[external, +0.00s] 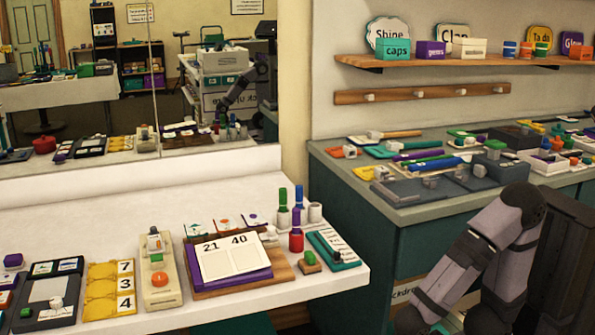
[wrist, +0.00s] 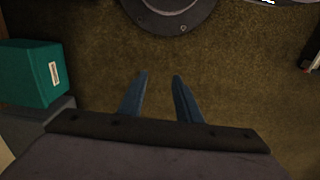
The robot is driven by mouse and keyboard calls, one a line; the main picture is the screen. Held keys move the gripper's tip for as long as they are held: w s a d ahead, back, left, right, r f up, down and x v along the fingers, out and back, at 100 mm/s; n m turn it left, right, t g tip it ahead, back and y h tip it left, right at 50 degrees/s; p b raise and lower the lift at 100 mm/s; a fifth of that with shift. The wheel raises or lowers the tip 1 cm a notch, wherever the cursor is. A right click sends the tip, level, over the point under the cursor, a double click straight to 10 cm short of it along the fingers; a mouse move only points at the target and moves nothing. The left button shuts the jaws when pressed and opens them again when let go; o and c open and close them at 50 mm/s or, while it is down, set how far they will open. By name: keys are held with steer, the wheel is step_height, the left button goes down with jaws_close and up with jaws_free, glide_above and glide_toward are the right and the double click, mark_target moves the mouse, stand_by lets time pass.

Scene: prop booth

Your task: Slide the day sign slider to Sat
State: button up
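A teal-framed board (external: 353,267) with a white panel of small text rows lies at the right end of the white counter; it looks like the day sign. A small dark knob (external: 337,256) sits on it near its lower part. The day labels are too small to read, so I cannot tell which day the knob marks. My gripper shows in the wrist view (wrist: 160,78), with two blue fingers apart and nothing between them, above brown carpet. In the external view my arm is low at the right, away from the board, and the fingers cannot be made out.
Left of the board are a small green-topped wooden block (external: 310,263), a red cylinder (external: 296,242) and a score board reading 21 and 40 (external: 232,258). A grey counter (external: 330,158) crowded with props stands behind. A teal box (wrist: 30,75) is left in the wrist view.

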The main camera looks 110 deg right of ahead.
mark_target(339, 257)
steer(key=shift+r, duration=0.1)
